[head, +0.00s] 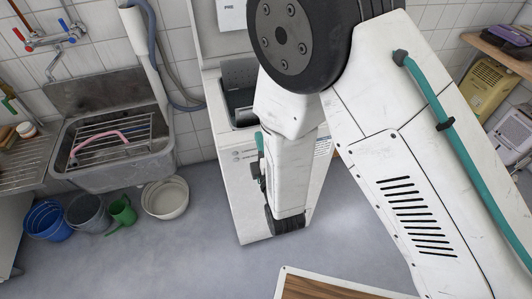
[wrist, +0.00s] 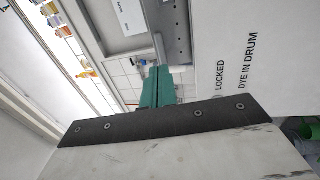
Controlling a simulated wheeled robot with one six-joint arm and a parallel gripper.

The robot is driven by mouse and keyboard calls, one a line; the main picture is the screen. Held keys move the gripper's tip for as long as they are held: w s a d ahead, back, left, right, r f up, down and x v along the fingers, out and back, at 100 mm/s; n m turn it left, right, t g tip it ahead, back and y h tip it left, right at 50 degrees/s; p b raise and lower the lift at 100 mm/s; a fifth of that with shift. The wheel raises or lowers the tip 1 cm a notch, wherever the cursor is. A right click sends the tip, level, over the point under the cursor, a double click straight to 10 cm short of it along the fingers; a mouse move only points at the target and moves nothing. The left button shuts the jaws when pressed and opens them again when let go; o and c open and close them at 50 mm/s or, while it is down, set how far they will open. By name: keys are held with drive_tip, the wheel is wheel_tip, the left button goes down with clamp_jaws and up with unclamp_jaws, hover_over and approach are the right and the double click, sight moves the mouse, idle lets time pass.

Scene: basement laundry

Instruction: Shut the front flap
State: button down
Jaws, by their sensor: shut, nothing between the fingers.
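A white top-opening washing machine (head: 245,205) stands at the wall with its lid (head: 218,45) raised. Its top opening (head: 238,82) shows a dark interior, partly hidden by my arm. I cannot make out a front flap or its position. My gripper's teal fingers (wrist: 156,86) are shut and empty in the wrist view, pointing toward the tiled wall. In the head view, my arm hides most of my gripper, in front of the machine. A white panel (wrist: 260,60) reading "LOCKED" and "DYE IN DRUM" is right of the fingers in the wrist view.
A metal sink (head: 115,160) with a rack and pink hose is left of the machine. A blue bucket (head: 45,220), a green can (head: 122,210) and a white basin (head: 165,198) stand below it. A wooden-topped surface (head: 325,288) is at the front. Floor between is clear.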

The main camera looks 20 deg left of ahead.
sight(251, 114)
drive_tip(key=x, duration=0.7)
